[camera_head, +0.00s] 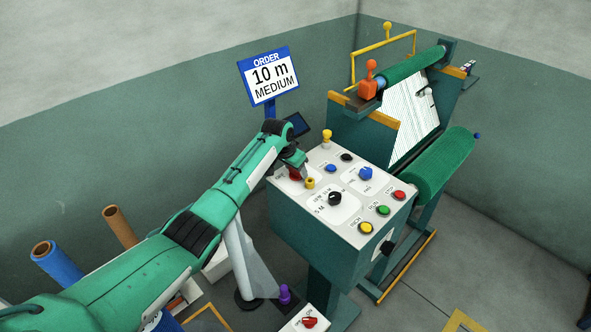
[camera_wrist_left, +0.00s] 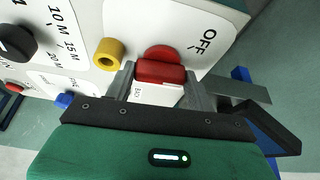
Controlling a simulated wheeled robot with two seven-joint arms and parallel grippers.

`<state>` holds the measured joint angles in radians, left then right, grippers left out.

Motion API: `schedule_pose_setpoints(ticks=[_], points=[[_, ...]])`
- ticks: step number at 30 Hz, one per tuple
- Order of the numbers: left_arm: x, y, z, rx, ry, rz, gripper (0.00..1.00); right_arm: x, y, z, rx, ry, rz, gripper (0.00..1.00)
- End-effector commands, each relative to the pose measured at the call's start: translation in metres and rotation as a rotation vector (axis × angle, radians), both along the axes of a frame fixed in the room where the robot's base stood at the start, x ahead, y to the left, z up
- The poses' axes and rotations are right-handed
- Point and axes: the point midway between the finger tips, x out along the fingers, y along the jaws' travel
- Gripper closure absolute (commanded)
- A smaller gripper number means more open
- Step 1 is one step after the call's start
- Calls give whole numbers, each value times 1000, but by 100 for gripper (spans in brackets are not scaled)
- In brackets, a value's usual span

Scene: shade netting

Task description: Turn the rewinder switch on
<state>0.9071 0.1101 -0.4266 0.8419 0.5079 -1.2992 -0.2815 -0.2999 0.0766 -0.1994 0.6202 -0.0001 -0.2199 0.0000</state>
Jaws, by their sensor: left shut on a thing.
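The control box (camera_head: 342,232) stands in the middle of the head view, with a white sloping top full of knobs and buttons. My left gripper (camera_head: 298,172) is at the far left corner of that top. In the left wrist view, its two fingers (camera_wrist_left: 160,85) are shut on a red rotary knob (camera_wrist_left: 160,71), one finger at each side. The word OFF is printed on the white panel beside this knob. In the head view the gripper partly hides the red knob (camera_head: 295,175). My right gripper is not in view.
A yellow knob (camera_wrist_left: 108,54) is close beside the gripped knob, and a black dial (camera_head: 335,198) is further along. Several coloured buttons line the front. A sign reading 10 m MEDIUM (camera_head: 269,76) stands behind. The frame with green netting rolls (camera_head: 440,165) is at right.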

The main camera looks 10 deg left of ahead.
Motion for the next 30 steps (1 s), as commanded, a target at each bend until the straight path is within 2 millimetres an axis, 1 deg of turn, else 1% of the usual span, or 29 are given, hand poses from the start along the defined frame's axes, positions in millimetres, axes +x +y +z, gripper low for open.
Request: schedule_pose_setpoints(ticks=[1,8,18,24,30], points=[[1,0,-2,-3,-2,-44,68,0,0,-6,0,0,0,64],[2,2,-3,-2,-2,-261,68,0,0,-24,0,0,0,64],[4,2,-4,-1,-3,-571,68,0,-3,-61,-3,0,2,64],[4,2,-3,-1,-2,-716,68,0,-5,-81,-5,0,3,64],[4,3,-2,0,-3,-812,68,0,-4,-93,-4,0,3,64]])
